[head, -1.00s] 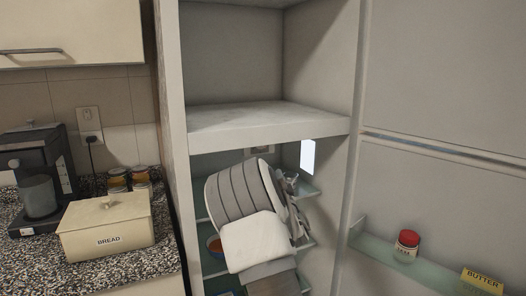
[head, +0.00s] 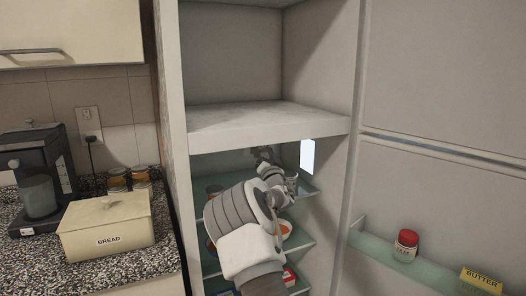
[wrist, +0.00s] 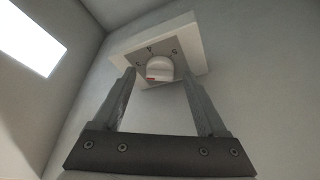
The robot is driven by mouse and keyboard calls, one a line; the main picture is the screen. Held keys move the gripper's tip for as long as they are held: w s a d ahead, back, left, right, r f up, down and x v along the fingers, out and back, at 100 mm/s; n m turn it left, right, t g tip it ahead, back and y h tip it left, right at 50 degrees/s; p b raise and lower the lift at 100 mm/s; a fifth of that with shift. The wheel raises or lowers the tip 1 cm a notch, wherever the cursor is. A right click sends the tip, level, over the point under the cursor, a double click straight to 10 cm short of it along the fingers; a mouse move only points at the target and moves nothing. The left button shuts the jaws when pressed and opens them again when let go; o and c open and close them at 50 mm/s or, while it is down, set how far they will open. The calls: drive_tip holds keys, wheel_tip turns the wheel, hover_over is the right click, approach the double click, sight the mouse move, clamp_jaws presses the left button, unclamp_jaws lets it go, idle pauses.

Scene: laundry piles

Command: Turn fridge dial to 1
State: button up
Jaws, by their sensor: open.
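The fridge dial (wrist: 159,66) is a round white knob with a small red-orange mark at its lower left.
A lit panel (head: 307,156) is on the fridge's right inner wall. Glass shelves (head: 306,187) holding food lie below and around my arm. The open door's shelf (head: 439,264) holds a red-lidded jar (head: 405,245) and butter (head: 482,280). The counter with a bread box (head: 107,225) is at left.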

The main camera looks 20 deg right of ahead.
drive_tip(key=shift+c, duration=0.2)
clamp_jaws()
